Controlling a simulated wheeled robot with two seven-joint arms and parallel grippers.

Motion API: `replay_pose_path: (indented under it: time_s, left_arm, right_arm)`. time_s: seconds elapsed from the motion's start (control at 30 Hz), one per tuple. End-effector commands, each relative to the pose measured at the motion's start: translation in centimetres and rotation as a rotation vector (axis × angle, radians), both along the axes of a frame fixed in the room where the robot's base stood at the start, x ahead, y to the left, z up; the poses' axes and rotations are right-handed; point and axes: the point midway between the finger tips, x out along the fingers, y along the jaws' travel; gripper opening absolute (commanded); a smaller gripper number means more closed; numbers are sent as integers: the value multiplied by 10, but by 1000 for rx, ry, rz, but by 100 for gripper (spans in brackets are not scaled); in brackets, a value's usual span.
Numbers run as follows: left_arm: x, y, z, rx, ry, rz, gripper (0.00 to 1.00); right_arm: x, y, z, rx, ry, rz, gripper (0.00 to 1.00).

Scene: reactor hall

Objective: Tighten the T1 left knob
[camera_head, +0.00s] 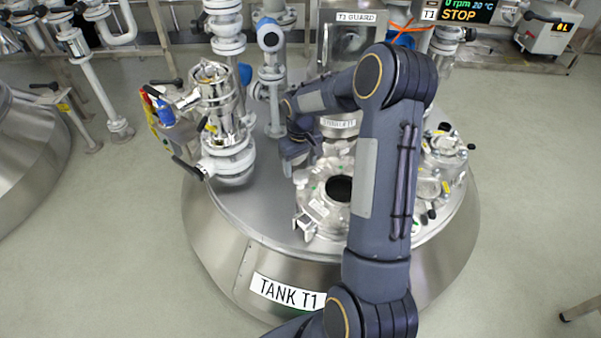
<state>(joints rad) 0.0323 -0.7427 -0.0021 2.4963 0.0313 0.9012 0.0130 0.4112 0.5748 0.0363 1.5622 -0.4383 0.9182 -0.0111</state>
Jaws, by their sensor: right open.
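Tank T1 (285,292) is a wide steel vessel with a flat top and a "TANK T1" label. An open round port (316,207) with a dark hole sits on its top, and pale metal fittings surround its rim. One fitting (303,226) stands at the port's front left. I cannot tell which fitting is the T1 left knob; it may be hidden by my arm. My right gripper (292,158) is open above the tank top, at the port's back left. Whether it touches anything is unclear. My right arm covers the port's right side. My left gripper is out of view.
A tall valve assembly (222,115) stands on the tank's left, with handles sticking out. Another fitting (445,150) stands at the right. A display (466,12) reads STOP. Floor (120,220) is clear at left.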

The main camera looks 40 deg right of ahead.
Motion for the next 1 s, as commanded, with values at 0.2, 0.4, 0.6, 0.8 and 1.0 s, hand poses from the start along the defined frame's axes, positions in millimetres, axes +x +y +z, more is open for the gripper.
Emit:
replay_pose_path:
  time_s: [0.2,0.4,0.6,0.8,1.0]
  left_arm:
    - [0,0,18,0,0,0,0]
    - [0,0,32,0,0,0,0]
    - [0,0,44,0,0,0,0]
    - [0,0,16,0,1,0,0]
    - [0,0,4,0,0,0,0]
  right_arm:
    - [-1,0,3,2,2,338,64]
    - [0,0,3,2,1,649,64]
    - [0,0,3,3,0,927,64]
    - [0,1,-39,2,1,993,64]
    - [0,0,-58,1,0,990,64]
